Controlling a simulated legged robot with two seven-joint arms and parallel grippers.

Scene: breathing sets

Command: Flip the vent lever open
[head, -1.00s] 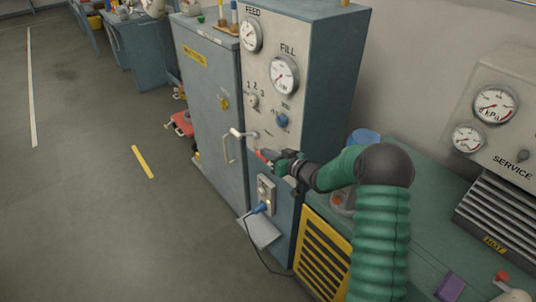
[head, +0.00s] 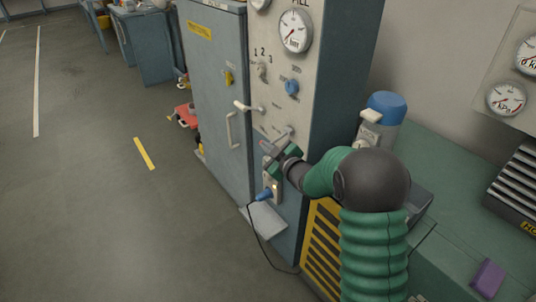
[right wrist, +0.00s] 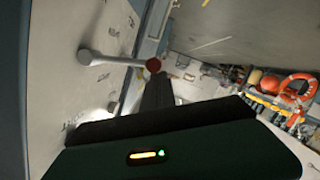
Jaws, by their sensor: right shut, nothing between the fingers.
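A pale metal lever (head: 283,133) with a reddish ball tip is mounted on the cream panel, low down below the blue knob. In the right wrist view the lever (right wrist: 110,59) runs sideways from its round pivot to a dark red ball knob (right wrist: 153,65). My right gripper (head: 270,153) is shut and empty, just below this lever in the head view. In the right wrist view its dark fingers (right wrist: 156,85) point at the knob and overlap it in line of sight; I cannot tell if they touch. My left gripper is not in view.
Another white handle (head: 246,107) sticks out at the cabinet door's edge. A blue knob (head: 292,87) and gauge (head: 296,31) are above. A blue plug (head: 264,195) with a black cable is below the gripper.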

